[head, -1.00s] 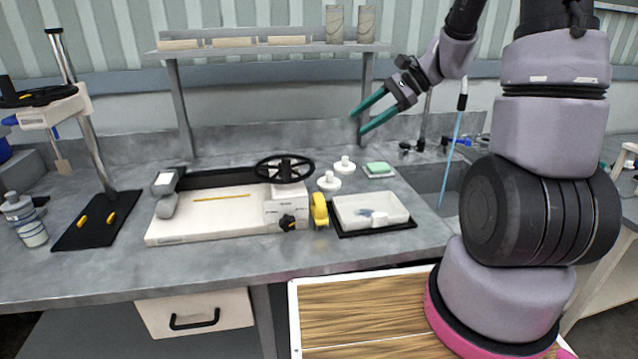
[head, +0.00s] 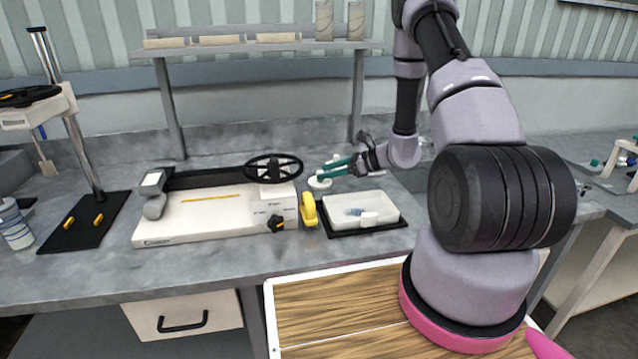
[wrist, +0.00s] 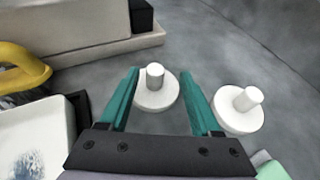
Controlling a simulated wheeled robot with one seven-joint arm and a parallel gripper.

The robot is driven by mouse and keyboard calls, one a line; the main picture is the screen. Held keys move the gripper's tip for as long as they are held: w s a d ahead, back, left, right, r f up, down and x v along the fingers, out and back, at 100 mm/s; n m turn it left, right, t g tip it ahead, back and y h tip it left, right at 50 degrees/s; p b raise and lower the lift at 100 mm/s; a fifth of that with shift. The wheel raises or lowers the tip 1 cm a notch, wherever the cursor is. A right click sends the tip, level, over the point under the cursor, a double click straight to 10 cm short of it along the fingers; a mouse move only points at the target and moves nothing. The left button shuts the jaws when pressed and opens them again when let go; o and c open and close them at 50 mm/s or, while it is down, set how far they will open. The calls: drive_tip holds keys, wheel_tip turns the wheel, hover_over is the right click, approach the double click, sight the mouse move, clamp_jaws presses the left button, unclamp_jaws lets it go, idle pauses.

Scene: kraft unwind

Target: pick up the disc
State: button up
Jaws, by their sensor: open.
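Two white discs with upright knobs stand on the grey bench. The nearer disc (head: 319,183) is beside the machine; in the wrist view this disc (wrist: 153,97) shows between my spread fingers. The other disc (wrist: 238,113) lies outside my right finger in the wrist view; in the head view it is mostly hidden by my gripper. My gripper (head: 323,170), with teal fingers, is open and empty, over the nearer disc. In the wrist view my gripper (wrist: 158,72) has a finger on each side of its knob; the height gap is unclear.
A white tray (head: 335,217) on a black mat and a yellow part (head: 309,210) stand close in front. The white machine (head: 200,225) with a black handwheel (head: 273,168) is to the left. A green block (wrist: 270,168) lies near the other disc.

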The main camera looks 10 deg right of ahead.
sight(311, 180)
drive_tip(key=shift+s+x, duration=0.15)
drive_tip(key=shift+x, duration=1.4)
drive_tip(key=shift+s+x, duration=0.15)
drive_tip(key=shift+x, duration=1.4)
drive_tip(key=shift+a+f, duration=0.1)
clamp_jaws()
